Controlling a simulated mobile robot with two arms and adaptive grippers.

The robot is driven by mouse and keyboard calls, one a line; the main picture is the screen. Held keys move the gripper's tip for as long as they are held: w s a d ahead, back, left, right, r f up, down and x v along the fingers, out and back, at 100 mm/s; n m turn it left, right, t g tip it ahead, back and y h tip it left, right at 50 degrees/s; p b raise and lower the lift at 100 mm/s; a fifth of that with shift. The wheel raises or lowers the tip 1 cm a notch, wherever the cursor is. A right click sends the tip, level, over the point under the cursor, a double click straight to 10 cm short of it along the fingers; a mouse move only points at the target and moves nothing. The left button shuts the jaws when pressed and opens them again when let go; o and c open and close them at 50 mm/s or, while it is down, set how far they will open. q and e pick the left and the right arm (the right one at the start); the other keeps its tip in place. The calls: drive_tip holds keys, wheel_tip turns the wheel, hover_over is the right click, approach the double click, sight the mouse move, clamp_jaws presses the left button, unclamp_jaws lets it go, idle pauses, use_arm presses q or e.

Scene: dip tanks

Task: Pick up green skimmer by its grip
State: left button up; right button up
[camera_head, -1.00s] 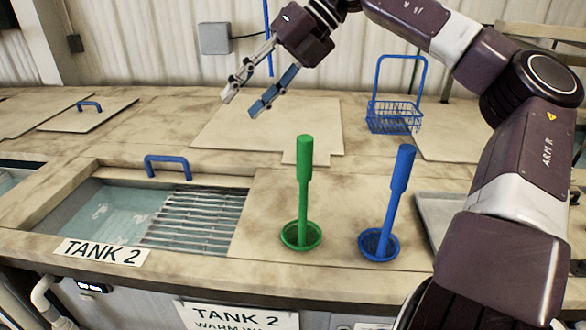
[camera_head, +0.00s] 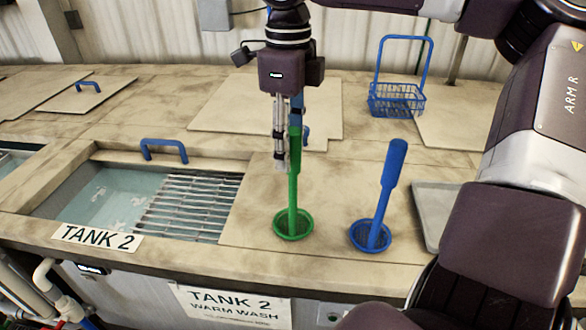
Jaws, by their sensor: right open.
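The green skimmer (camera_head: 293,190) stands upright on the counter right of tank 2, its round bowl at the bottom and its grip at the top. My right gripper (camera_head: 288,158) is open and points down at the skimmer's grip. Its grey finger is just left of the grip. Its blue finger lines up with the grip's top, and its tip is hidden. I cannot tell whether the fingers touch the grip. My left gripper is not in view.
A blue skimmer (camera_head: 387,190) stands to the right. Tank 2 (camera_head: 95,200), with a slatted rack (camera_head: 190,205) and blue handle (camera_head: 163,149), lies left. A blue basket (camera_head: 396,98) stands behind. A grey tray (camera_head: 430,215) is partly behind my right arm.

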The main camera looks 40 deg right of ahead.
sight(293, 182)
drive_tip(key=shift+s+d+f, duration=0.1)
drive_tip(key=shift+s+f, duration=0.1)
drive_tip(key=shift+f, duration=0.7)
drive_tip(key=shift+w+f, duration=0.1)
drive_tip(key=shift+f, duration=0.15)
clamp_jaws()
drive_tip(key=shift+r, duration=0.1)
